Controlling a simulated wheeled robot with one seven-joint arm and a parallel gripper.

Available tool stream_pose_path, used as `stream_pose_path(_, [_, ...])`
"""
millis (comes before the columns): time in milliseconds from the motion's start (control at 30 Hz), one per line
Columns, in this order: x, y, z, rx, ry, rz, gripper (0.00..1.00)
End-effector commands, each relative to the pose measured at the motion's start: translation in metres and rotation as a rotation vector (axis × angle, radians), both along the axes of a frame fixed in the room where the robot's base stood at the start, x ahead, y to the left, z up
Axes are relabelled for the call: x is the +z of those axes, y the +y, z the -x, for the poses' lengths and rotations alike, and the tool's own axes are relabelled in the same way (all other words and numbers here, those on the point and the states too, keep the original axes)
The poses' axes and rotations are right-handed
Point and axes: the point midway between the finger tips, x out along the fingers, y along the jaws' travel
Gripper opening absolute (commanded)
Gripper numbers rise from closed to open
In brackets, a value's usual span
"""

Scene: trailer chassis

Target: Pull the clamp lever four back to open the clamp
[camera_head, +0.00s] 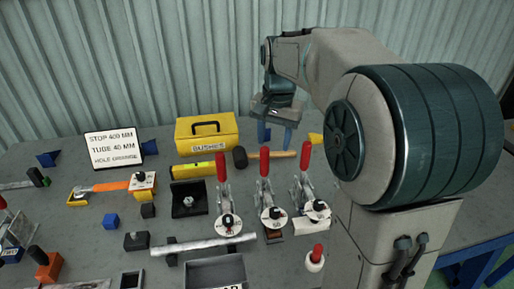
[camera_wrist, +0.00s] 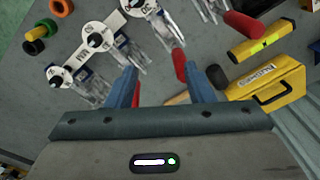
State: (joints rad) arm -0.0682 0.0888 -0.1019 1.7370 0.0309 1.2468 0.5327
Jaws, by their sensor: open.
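Three toggle clamps with upright red-handled levers stand in a row: left lever (camera_head: 221,166), middle lever (camera_head: 264,161), right lever (camera_head: 304,135). I cannot tell by label which is lever four. My gripper (camera_head: 275,132) is open and empty, pointing down behind the row, between the middle and right levers in the head view. In the wrist view, one red lever (camera_wrist: 180,65) shows beside the right fingertip of my gripper (camera_wrist: 161,69). Another red handle (camera_wrist: 136,95) is partly hidden by the left finger. A third red handle (camera_wrist: 243,25) lies further up right. No contact is visible.
A yellow bushes box (camera_head: 207,133), a yellow level (camera_head: 199,170) and a hammer (camera_head: 240,157) lie near the levers. A red-topped peg (camera_head: 316,255) stands in front. A sign (camera_head: 114,148) and small blocks are at left.

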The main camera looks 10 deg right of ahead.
Motion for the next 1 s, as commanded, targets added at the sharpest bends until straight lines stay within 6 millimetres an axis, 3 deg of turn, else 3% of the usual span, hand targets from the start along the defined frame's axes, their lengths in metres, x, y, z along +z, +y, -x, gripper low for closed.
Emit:
stream_pose_path(33, [0.001,0.001,-0.019,-0.039,0.017,0.001,0.48])
stream_pose_path(100, [0.002,0.002,-0.037,-0.094,0.036,0.002,0.48])
stream_pose_path(300, [0.002,0.004,-0.069,-0.190,0.066,0.008,0.48])
stream_pose_path(567, [-0.015,0.005,-0.076,-0.213,0.076,0.011,0.48])
stream_pose_path(1000, [-0.104,0.006,-0.075,-0.211,0.076,0.011,0.48])
